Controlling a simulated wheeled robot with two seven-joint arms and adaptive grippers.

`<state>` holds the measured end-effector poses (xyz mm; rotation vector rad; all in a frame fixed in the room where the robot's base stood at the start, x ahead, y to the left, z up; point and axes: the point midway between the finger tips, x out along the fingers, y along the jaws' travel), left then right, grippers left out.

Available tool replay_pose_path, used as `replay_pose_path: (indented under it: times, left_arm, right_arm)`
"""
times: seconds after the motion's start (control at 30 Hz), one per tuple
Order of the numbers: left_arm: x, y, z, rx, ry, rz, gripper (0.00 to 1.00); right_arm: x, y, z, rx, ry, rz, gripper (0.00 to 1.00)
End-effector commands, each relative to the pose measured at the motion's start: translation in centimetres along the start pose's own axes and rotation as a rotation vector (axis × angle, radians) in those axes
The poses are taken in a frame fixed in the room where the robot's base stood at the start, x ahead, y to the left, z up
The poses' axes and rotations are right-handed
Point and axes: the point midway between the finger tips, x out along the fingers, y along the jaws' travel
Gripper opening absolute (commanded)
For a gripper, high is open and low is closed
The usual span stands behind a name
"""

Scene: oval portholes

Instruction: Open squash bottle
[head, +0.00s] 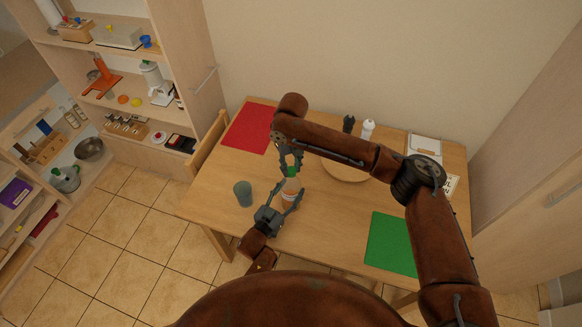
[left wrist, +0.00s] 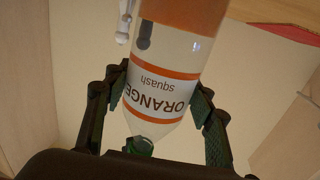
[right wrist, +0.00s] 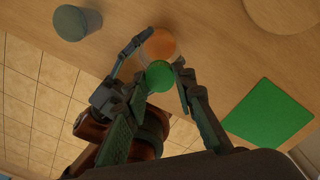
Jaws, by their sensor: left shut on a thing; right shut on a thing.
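The squash bottle (head: 289,196) stands upright on the wooden table, partly hidden by my grippers in the head view. In the left wrist view the bottle (left wrist: 158,92) appears upside down, with an orange and white label reading "ORANGE squash". Its green cap (right wrist: 160,76) is on top. My left gripper (head: 288,191) is shut on the bottle's body from the near side. My right gripper (head: 290,172) comes from above and is shut on the green cap, its fingers on either side of it in the right wrist view.
A grey-blue cup (head: 243,193) stands left of the bottle. A red mat (head: 249,128) lies at the back left, a green mat (head: 391,243) at the right. A round wooden board (head: 346,174), partly behind my right arm, and dark and white shakers (head: 367,130) are farther back.

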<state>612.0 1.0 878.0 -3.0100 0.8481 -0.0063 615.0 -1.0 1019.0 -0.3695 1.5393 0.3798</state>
Motion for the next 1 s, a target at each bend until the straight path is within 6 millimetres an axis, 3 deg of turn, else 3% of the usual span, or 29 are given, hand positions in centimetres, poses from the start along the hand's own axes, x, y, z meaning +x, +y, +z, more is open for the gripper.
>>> replay_pose_path:
  times: [0.67,1.0]
  left_arm:
    - [-0.1,0.1,0.2,0.001,-0.003,0.001,0.00]
    - [-0.1,0.0,0.2,0.000,-0.003,0.000,0.00]
  right_arm:
    - [-0.1,-0.2,0.1,0.001,-0.004,-0.001,0.00]
    - [-1.1,-0.2,0.1,0.001,-0.003,-0.002,0.00]
